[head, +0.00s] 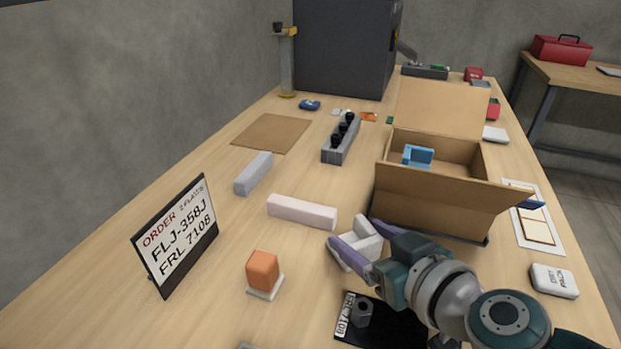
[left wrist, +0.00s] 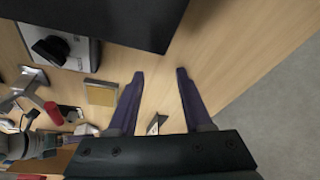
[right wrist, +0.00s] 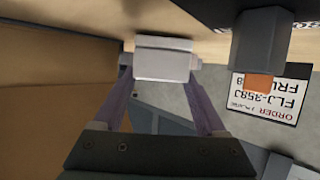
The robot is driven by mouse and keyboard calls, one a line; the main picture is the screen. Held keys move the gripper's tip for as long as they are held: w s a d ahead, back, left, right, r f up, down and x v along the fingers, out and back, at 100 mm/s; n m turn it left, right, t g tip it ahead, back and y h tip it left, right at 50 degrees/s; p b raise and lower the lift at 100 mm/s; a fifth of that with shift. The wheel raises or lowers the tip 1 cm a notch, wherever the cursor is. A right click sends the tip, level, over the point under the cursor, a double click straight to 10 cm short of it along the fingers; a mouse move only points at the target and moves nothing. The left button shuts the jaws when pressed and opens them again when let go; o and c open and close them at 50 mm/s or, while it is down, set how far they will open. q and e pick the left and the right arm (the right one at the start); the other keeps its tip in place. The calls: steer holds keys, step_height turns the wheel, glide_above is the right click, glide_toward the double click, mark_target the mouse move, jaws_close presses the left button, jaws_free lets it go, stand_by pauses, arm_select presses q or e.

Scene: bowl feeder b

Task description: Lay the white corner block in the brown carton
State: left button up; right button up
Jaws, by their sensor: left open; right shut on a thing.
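The white corner block (head: 366,236) is held between the purple fingers of my right gripper (head: 356,231), close to the near left corner of the brown carton (head: 430,200). The right wrist view shows the block (right wrist: 163,62) between the fingertips, with the carton wall (right wrist: 50,85) at the left. The block is outside the carton, apparently above the table; its exact height is hard to tell. The carton is open, its flaps spread, with a blue bracket (head: 418,156) inside. My left gripper (left wrist: 160,74) shows only in its own wrist view, open and empty.
A pale pink bar (head: 302,211), a grey bar (head: 254,174), an orange block (head: 263,270) and an order sign (head: 177,237) stand left of my right gripper. A black card (head: 385,326) with a hex nut (head: 361,311) lies nearby. A white pack (head: 554,281) lies right.

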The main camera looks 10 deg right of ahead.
steer(key=shift+f, duration=0.15)
steer(key=shift+f, duration=0.2)
steer(key=o, duration=1.3)
steer(key=shift+c, duration=0.2)
steer(key=shift+r, duration=0.1)
